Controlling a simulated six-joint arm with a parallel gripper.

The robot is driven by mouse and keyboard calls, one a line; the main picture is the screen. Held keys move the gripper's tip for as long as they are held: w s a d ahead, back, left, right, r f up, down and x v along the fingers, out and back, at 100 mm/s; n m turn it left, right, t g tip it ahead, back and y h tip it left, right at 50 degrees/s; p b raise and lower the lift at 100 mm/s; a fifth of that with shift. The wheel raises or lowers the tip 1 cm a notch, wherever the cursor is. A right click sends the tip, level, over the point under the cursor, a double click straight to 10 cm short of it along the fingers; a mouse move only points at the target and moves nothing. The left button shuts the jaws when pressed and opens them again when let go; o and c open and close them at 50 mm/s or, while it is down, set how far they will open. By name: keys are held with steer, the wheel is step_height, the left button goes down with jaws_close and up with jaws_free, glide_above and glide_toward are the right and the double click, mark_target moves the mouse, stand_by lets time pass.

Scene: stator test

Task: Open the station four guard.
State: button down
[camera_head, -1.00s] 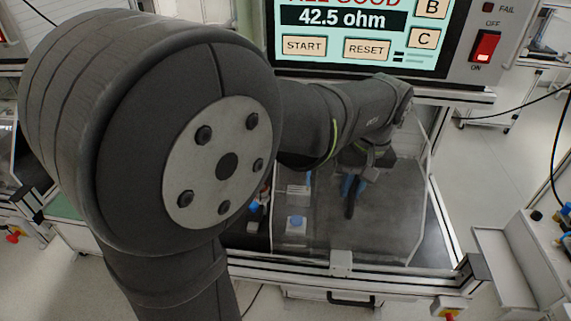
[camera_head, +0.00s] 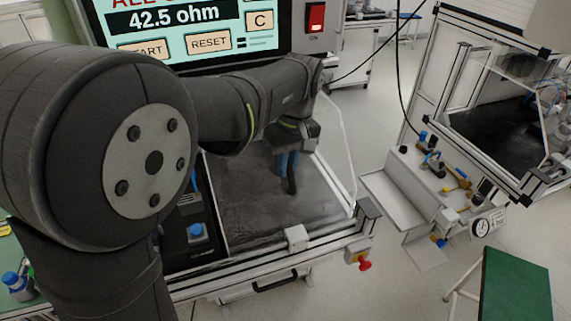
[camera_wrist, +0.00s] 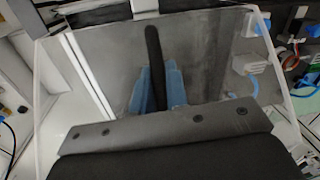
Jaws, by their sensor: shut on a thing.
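The guard (camera_head: 245,205) is a clear panel over the dark test bay below the screen. A black bar handle stands on it; it shows in the wrist view (camera_wrist: 153,45). My gripper (camera_head: 287,165) is shut on this handle, with its blue fingers on either side of the bar. How far the guard is tilted is hard to tell. No station number is readable.
The screen (camera_head: 190,30) reads 42.5 ohm, with a lit red switch (camera_head: 316,17) beside it. A blue-topped button box (camera_head: 197,233) sits left of the guard. A red knob (camera_head: 364,265) is at the front corner. Another station (camera_head: 500,120) and a green-topped table (camera_head: 515,290) stand right.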

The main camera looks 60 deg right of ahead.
steer(key=c, duration=1.4)
jaws_free()
steer(key=shift+c, duration=0.2)
step_height(320, 180, up, 17)
steer(key=s+d, duration=0.1)
steer(key=shift+s+d+r, duration=0.15)
steer(key=shift+d, duration=0.25)
steer(key=f, duration=0.5)
steer(key=w+a+f, duration=0.1)
steer(key=f, duration=1.1)
steer(key=shift+w+a+f, duration=0.15)
steer(key=shift+a, duration=0.25)
steer(key=shift+w, duration=0.1)
